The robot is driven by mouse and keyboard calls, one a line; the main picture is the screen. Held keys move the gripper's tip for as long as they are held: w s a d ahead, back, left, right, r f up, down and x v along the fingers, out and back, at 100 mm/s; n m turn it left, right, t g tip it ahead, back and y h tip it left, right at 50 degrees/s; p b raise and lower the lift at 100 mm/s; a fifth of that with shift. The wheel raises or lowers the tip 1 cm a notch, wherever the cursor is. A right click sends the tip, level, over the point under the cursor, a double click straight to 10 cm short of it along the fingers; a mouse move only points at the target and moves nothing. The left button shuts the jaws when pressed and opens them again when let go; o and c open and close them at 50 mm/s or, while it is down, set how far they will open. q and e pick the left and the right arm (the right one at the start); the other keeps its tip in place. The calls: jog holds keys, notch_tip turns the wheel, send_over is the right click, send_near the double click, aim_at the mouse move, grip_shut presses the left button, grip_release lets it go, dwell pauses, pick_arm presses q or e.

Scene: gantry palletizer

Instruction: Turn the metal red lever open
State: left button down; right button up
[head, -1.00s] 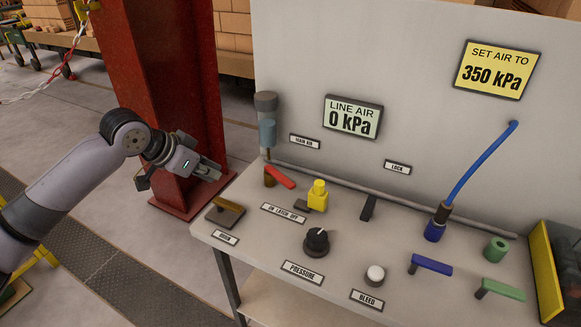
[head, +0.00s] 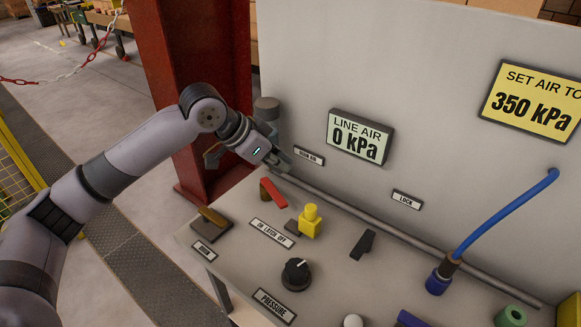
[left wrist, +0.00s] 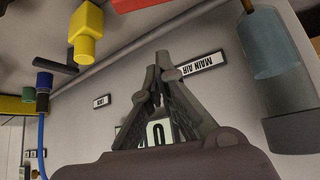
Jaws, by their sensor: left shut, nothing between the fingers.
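My right gripper is in neither view.
The bench holds a brass lever (head: 213,217), a yellow valve (head: 310,222), a black knob (head: 296,274) and a black lever (head: 363,244). A clear cylinder (left wrist: 277,60) stands close to my left gripper. The LINE AIR display (head: 359,137) reads 0 kPa. A red column (head: 170,90) stands behind my left arm.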

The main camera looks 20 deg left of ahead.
aim_at(274, 192)
pick_arm(q)
jog(key=p+x, duration=0.1)
jog(key=x, duration=0.7)
jog(key=shift+w+d+f, duration=0.1)
jog(key=shift+f, duration=0.15)
jog(key=s+a+p, duration=0.1)
jog(key=s+a, duration=0.1)
jog(key=shift+s+a+r+p, duration=0.1)
jog(key=shift+s+a+p, duration=0.2)
jog(key=shift+s+a, duration=0.25)
jog(key=shift+s, duration=0.05)
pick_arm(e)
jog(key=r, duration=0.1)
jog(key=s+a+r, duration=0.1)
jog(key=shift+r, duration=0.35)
pick_arm(q)
jog(key=shift+w+d, duration=0.1)
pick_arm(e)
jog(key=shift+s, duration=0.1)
